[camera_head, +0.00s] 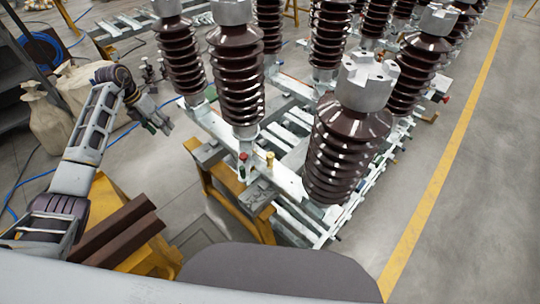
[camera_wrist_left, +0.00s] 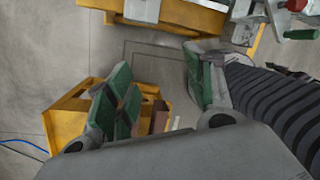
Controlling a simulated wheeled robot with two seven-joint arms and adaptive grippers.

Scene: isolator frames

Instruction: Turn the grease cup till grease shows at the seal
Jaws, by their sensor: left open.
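A small brass-coloured fitting (camera_head: 270,158), which looks like the grease cup, stands on the near end of the pale isolator frame (camera_head: 282,178). A red-topped fitting (camera_head: 243,158) stands just left of it. Grease and the seal are too small to make out. My left gripper (camera_head: 157,124) is open and empty, in the air left of the frame and well apart from both fittings. In the left wrist view its green-padded fingers (camera_wrist_left: 158,68) are spread over floor, and a red part (camera_wrist_left: 297,5) shows at the top right corner.
Brown ribbed insulators (camera_head: 238,80) stand in rows on the frames, close behind the fittings. A yellow trestle (camera_head: 225,192) supports the near end. A yellow stand with brown bars (camera_head: 120,235) is below my left arm. Sacks (camera_head: 48,122) stand at left. Floor right of the yellow line is clear.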

